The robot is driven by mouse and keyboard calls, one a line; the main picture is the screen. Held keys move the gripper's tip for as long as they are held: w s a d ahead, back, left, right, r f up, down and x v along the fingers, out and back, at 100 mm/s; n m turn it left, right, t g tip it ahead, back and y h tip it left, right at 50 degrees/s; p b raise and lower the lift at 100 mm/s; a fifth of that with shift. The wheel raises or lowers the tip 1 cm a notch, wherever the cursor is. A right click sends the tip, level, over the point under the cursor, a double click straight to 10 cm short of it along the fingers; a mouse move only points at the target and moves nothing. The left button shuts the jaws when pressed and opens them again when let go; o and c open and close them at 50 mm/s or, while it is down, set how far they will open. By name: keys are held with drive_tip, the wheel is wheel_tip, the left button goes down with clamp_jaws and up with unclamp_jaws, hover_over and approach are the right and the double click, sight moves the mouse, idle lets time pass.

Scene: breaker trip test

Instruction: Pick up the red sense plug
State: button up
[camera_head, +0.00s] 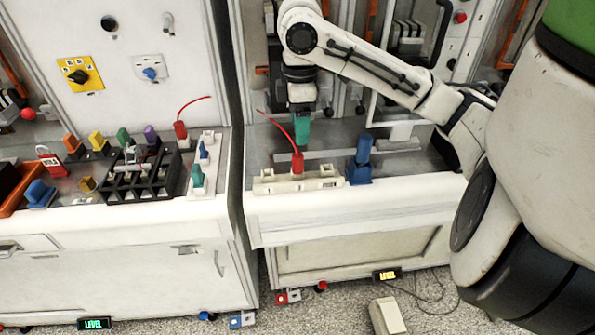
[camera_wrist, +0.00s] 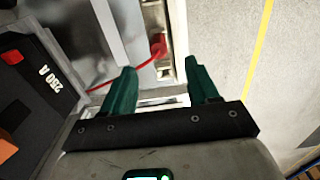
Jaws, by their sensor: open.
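One red plug with a thin red wire (camera_head: 297,161) stands in a cream strip (camera_head: 330,183) near the front of the right bench. A second red plug with a wire (camera_head: 181,130) stands at the rear of the left bench. The frames do not tell which is the sense plug. My gripper (camera_head: 302,140) points down over the right bench, close behind the nearer red plug and apparently above it. In the wrist view my green fingers (camera_wrist: 160,68) are spread and empty. A red plug (camera_wrist: 158,46) and its wire show beyond them, between the tips.
A blue handle (camera_head: 361,160) stands just right of the strip. A black rack (camera_head: 142,178) and several coloured plugs fill the left bench. A gap (camera_head: 236,170) separates the benches. A dark block marked 250 A (camera_wrist: 38,75) lies left in the wrist view.

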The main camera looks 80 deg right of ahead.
sight(297, 155)
wheel_tip(297, 155, down, 5)
drive_tip(key=shift+r, duration=0.2)
drive_tip(key=shift+w+f+p, duration=0.15)
drive_tip(key=shift+f+p, duration=0.1)
drive_tip(key=shift+f, duration=1.15)
drive_tip(key=shift+w+f+p, duration=0.1)
drive_tip(key=shift+f+p, duration=0.1)
drive_tip(key=shift+f, duration=1.15)
clamp_jaws()
drive_tip(key=shift+r, duration=0.15)
